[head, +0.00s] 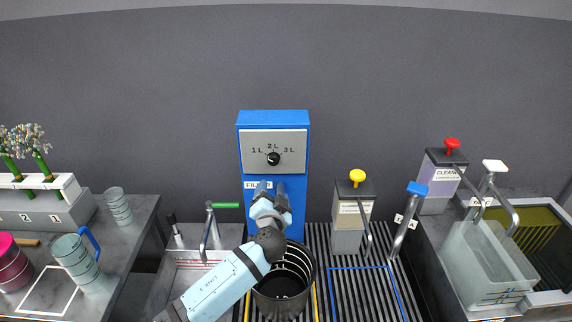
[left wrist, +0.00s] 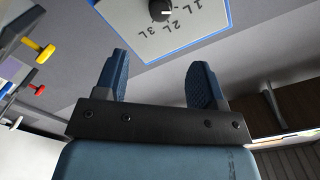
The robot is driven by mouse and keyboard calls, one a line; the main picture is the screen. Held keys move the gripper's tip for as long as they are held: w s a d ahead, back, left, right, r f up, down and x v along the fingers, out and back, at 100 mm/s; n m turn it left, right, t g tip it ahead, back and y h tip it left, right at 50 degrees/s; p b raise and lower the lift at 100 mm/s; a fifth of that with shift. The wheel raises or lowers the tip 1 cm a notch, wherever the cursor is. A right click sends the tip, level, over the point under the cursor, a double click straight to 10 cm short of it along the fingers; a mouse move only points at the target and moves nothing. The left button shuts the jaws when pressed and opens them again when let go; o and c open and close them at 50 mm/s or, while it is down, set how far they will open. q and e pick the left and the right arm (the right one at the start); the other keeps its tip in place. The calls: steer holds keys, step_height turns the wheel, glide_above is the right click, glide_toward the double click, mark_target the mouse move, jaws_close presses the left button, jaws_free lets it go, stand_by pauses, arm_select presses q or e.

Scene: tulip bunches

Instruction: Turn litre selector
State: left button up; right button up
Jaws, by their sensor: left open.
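The litre selector is a black round knob (head: 273,158) on a grey plate (head: 291,139) marked 1L, 2L and 3L, on the front of the blue filter box (head: 246,118). Its small pale mark seems to face the 1L side. My left gripper (head: 270,186) is open and empty, just below the plate, with its fingers pointing up. In the left wrist view the knob (left wrist: 160,10) shows at the top edge, beyond and between the two spread fingers (left wrist: 158,78), partly cut off. The fingers are apart from the knob. My right gripper is not in view.
A dark bucket (head: 284,285) stands under the filter box, behind my left forearm. A green-handled tap (head: 217,215) is at left, and a yellow-knobbed dispenser (head: 352,205) at right. The wall around the filter box is clear.

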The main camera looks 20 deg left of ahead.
mark_target(273, 162)
arm_select(q)
steer(key=p+x, duration=0.2)
steer(key=x, duration=1)
steer(key=shift+w+a+r, duration=0.1)
steer(key=shift+w+r, duration=0.05)
steer(key=shift+w, duration=0.15)
steer(key=shift+w+a, duration=0.25)
steer(key=shift+w, duration=0.2)
steer(key=c, duration=0.9)
